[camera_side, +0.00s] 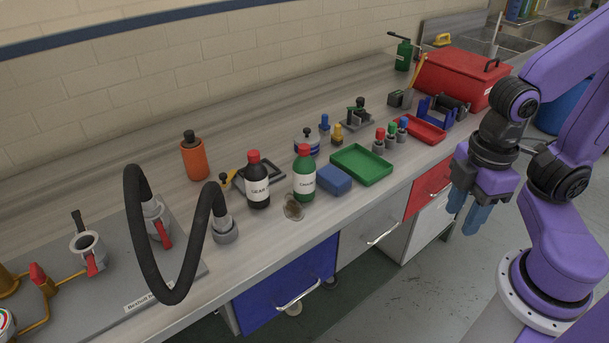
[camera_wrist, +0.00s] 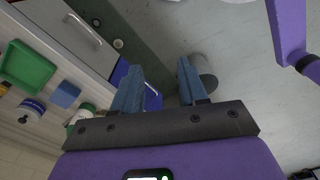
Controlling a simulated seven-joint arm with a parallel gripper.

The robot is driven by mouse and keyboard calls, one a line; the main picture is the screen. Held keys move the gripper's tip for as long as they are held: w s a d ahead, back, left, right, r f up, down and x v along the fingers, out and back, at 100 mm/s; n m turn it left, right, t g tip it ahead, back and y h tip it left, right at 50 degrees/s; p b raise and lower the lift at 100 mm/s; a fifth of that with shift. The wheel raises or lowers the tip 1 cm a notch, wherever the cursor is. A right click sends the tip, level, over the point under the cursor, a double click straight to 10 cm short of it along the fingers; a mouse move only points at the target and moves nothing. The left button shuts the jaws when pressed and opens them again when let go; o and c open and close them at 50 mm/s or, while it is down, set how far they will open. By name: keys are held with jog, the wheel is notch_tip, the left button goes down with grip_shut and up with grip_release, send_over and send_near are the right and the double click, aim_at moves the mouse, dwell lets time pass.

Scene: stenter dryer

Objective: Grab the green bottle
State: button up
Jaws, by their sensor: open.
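The green bottle (camera_side: 304,180) has a red cap and a white label and stands upright on the workbench in the side view, right of a dark bottle with a red cap. In the wrist view the green bottle (camera_wrist: 87,110) shows small at the lower left, partly hidden by my gripper's edge. My gripper (camera_side: 468,208) is open and empty, with blue fingers pointing down. It is far to the right of the bottle, in front of the bench edge over the floor. In the wrist view my gripper (camera_wrist: 160,68) has nothing between its fingers.
A blue block (camera_side: 334,180) and green tray (camera_side: 362,164) lie right of the bottle. The dark bottle (camera_side: 257,184) stands close on its left. A small round item (camera_side: 293,208) lies in front. A black hose (camera_side: 135,235) arches at left.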

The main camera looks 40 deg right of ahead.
aim_at(314, 166)
jog(key=o, duration=0.9)
jog(key=shift+c, duration=0.2)
jog(key=w+a+f+m+t+y, duration=0.2)
jog(key=w+a, duration=0.2)
jog(key=w, duration=0.3)
jog(key=w+a+f+m+t+y, duration=0.2)
jog(key=w+a+f, duration=0.15)
jog(key=w, duration=0.45)
jog(key=w+d+m+t, duration=0.1)
jog(key=w+t, duration=0.1)
jog(key=w, duration=0.3)
jog(key=w+d+f+m+t, duration=0.1)
jog(key=w+t, duration=0.1)
jog(key=w, duration=0.3)
jog(key=w+d+f+m+t, duration=0.1)
jog(key=w+d+m+t, duration=0.1)
jog(key=w, duration=0.4)
jog(key=shift+w+d+t, duration=0.1)
jog(key=shift+t, duration=0.4)
jog(key=shift+x, duration=3.7)
